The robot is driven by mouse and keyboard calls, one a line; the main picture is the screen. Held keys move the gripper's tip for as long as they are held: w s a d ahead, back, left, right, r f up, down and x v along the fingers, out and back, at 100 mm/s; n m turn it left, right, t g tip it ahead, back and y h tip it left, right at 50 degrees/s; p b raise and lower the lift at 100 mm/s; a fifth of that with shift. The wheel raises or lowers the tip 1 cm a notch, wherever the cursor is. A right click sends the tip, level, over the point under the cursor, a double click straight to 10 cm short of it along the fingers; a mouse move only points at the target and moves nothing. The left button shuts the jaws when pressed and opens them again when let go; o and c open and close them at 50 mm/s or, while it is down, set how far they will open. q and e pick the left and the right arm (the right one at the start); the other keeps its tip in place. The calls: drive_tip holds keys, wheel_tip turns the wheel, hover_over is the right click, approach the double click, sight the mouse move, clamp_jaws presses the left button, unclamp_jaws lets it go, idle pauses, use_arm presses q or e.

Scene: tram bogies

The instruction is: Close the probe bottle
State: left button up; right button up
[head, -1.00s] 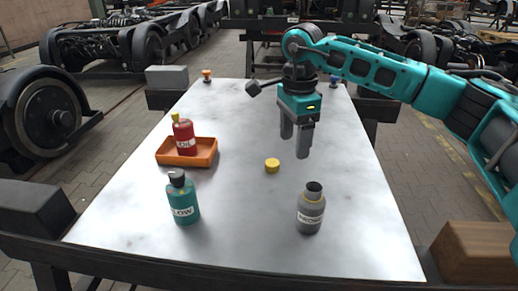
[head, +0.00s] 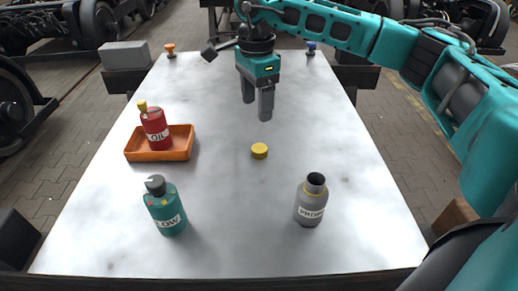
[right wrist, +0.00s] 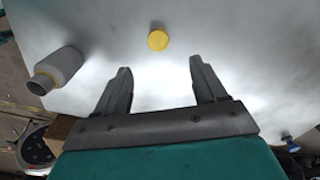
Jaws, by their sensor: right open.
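The grey probe bottle (head: 310,203) stands upright at the front right of the table, its dark mouth open and its label reading PROBE. It also shows at the left of the right wrist view (right wrist: 60,68). A small yellow cap (head: 259,151) lies on the table near the middle, behind and left of the bottle; it shows in the right wrist view (right wrist: 158,40) beyond the fingers. My right gripper (head: 258,108) is open and empty, above the table and behind the cap. In the right wrist view its fingers (right wrist: 160,80) are apart with bare table between them. My left gripper is out of view.
A red oil bottle (head: 156,128) with a yellow top stands in an orange tray (head: 150,155) at the left. A teal bottle (head: 167,211) with a dark cap stands at the front left. An orange knob (head: 170,50) and a blue knob (head: 311,47) are at the far corners.

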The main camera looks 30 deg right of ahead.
hover_over(258, 148)
wheel_tip(258, 148, down, 6)
drive_tip(key=shift+w+f+b, duration=0.15)
drive_tip(key=shift+b, duration=0.25)
drive_tip(key=shift+f, duration=0.4)
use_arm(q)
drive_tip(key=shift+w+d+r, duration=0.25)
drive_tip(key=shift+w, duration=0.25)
use_arm(e)
drive_tip(key=shift+s+f+b, duration=0.15)
drive_tip(key=shift+f+b, duration=0.05)
drive_tip(key=shift+f, duration=1.1)
drive_tip(key=shift+s+f+b, duration=0.1)
drive_tip(key=shift+f+b, duration=0.05)
drive_tip(key=shift+f, duration=1.15)
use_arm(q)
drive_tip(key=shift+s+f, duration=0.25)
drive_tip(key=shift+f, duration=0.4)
use_arm(e)
drive_tip(key=c, duration=1.1)
